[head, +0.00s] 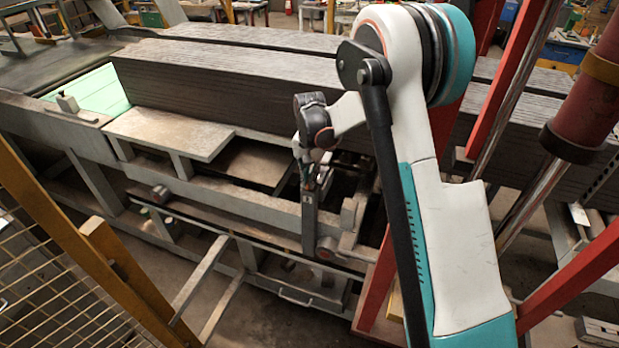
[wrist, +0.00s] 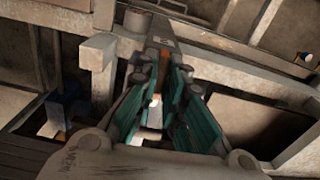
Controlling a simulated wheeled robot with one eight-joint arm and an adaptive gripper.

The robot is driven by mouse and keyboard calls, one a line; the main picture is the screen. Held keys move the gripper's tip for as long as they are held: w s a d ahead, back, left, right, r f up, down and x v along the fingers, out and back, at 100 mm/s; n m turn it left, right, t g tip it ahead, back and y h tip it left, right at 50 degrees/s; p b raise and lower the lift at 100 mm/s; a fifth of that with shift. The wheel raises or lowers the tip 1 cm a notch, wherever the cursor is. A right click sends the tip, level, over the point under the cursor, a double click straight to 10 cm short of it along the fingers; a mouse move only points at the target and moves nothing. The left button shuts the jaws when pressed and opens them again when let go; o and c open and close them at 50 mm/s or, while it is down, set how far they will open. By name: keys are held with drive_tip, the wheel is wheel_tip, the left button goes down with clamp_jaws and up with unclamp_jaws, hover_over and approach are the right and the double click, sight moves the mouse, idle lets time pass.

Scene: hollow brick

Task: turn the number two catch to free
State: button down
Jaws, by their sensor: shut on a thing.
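In the head view a grey upright bar (head: 309,222) with a small pale mark near its top stands at the front of the machine frame. It looks like the catch, but its number is too small to read. My gripper (head: 307,182) is at the bar's upper end, pointing down. In the wrist view my gripper (wrist: 162,72) has its teal-sided fingers closed in at the tips around the near end of a grey bar (wrist: 161,32). The gripped end is partly hidden by the fingers. I cannot tell which way the catch is set.
A long dark ribbed beam (head: 225,80) lies behind my gripper. A pale shelf plate (head: 168,133) is to the left. A red column (head: 590,90) stands at the right, and a yellow-framed mesh guard (head: 60,270) at the lower left. Frame rails lie close around the bar.

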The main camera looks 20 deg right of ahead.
drive_tip(key=n+b, duration=0.2)
drive_tip(key=n, duration=0.1)
drive_tip(key=shift+f+n+b, duration=0.1)
drive_tip(key=shift+n+b, duration=0.2)
drive_tip(key=shift+b, duration=0.1)
drive_tip(key=n+b, duration=0.3)
drive_tip(key=n, duration=0.2)
drive_tip(key=n+b, duration=0.1)
drive_tip(key=n, duration=0.4)
drive_tip(key=shift+b, duration=0.3)
drive_tip(key=shift+n+b, duration=0.5)
drive_tip(key=shift+n, duration=1.3)
drive_tip(key=c, duration=1.7)
unclamp_jaws()
wheel_tip(320, 180, up, 12)
drive_tip(key=shift+r, duration=0.15)
